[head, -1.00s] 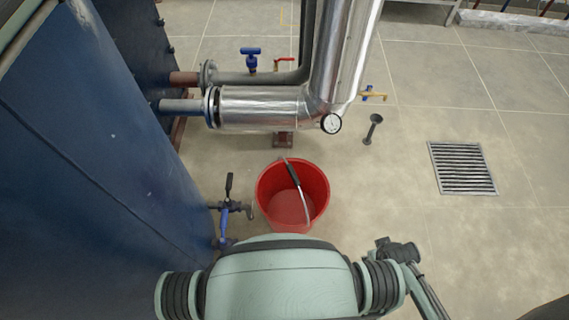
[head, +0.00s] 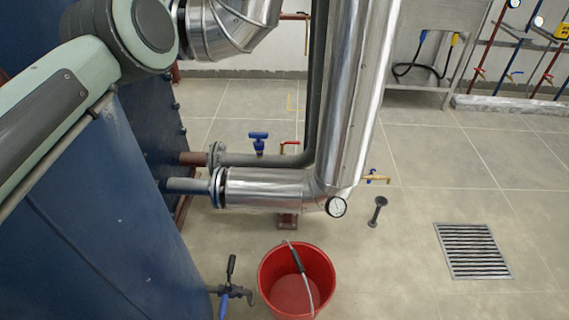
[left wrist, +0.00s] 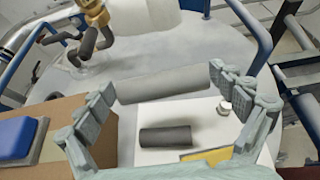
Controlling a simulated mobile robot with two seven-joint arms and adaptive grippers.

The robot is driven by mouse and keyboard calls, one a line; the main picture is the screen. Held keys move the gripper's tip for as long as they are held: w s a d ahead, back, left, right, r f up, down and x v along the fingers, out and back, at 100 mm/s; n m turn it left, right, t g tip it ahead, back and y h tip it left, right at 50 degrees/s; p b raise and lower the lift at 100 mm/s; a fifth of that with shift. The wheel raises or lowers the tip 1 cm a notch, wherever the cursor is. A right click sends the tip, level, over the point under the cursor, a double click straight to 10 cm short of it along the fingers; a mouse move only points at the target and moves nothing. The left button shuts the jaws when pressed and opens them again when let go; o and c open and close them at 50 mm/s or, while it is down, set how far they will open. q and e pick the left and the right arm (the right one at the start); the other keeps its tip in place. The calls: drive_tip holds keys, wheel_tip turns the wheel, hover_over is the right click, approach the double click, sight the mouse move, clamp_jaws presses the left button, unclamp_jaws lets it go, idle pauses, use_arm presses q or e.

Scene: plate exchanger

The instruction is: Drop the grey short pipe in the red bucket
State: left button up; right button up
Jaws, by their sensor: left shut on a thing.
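In the left wrist view my left gripper (left wrist: 161,79) is shut on a light grey pipe (left wrist: 166,84), which spans crosswise between its two fingertips. A second, darker grey pipe (left wrist: 165,136) lies beyond it on a white sheet. The red bucket (head: 278,276) stands upright on the floor at the lower middle of the head view, its handle leaning across its opening. Its bottom edge is cut off by the frame. I see no pipe in the bucket. My left gripper is outside the head view; only its arm shows at upper left. My right gripper is not in view.
A silver insulated pipe (head: 345,110) with a gauge (head: 336,207) rises behind the bucket. A blue tank (head: 90,210) fills the left side, and a valve (head: 231,292) sits just left of the bucket. Open floor with a drain grate (head: 473,251) lies to the right.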

use_arm(q)
wheel_tip(320, 180, down, 9)
drive_tip(key=shift+r, duration=0.1)
idle(0.7)
